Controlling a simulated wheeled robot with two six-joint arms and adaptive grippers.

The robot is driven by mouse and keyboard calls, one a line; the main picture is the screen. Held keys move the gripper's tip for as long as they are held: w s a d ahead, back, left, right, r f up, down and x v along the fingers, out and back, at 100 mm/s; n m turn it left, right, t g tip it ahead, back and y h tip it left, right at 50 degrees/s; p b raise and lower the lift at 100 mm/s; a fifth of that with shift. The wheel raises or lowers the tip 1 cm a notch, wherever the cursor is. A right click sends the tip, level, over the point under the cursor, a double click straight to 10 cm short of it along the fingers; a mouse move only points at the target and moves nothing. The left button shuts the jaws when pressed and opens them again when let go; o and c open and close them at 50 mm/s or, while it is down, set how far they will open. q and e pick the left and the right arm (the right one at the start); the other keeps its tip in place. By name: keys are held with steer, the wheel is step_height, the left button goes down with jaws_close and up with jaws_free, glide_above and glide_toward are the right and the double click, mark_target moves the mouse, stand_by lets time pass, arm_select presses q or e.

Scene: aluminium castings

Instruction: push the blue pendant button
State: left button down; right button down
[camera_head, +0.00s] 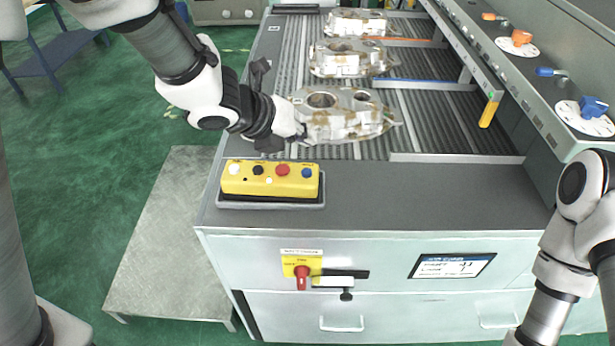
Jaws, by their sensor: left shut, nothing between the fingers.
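The yellow pendant (262,186) lies in a dark tray on the near left of the grey bench top. Its top carries white, black, red and blue buttons, and the blue button (307,172) is at the right end. My left gripper (301,134) is shut and empty. In the picture it shows above the pendant, over the left edge of the nearest casting, apart from the blue button. My right arm shows at the right edge, but its gripper is out of view.
Several rough castings (345,125) sit on the ribbed conveyor behind the pendant. A panel with orange and blue handles (594,106) runs along the right. A red switch (301,277) is on the bench front. The bench top (420,188) right of the pendant is clear.

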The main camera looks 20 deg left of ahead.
mark_target(304, 172)
arm_select(q)
steer(key=f+b, duration=0.1)
steer(key=f, duration=0.1)
steer(key=s+f+b, duration=0.1)
steer(key=f+b, duration=0.1)
steer(key=shift+w+f+b, duration=0.2)
steer(key=shift+f+b, duration=0.15)
steer(key=shift+w+f, duration=0.15)
steer(key=shift+w, duration=0.05)
steer(key=shift+s+r, duration=0.2)
steer(key=shift+s, duration=0.1)
steer(key=shift+w+f, duration=0.1)
steer(key=shift+w, duration=0.1)
steer(key=shift+s, duration=0.1)
steer(key=shift+f+b, duration=0.4)
steer(key=shift+b, duration=0.1)
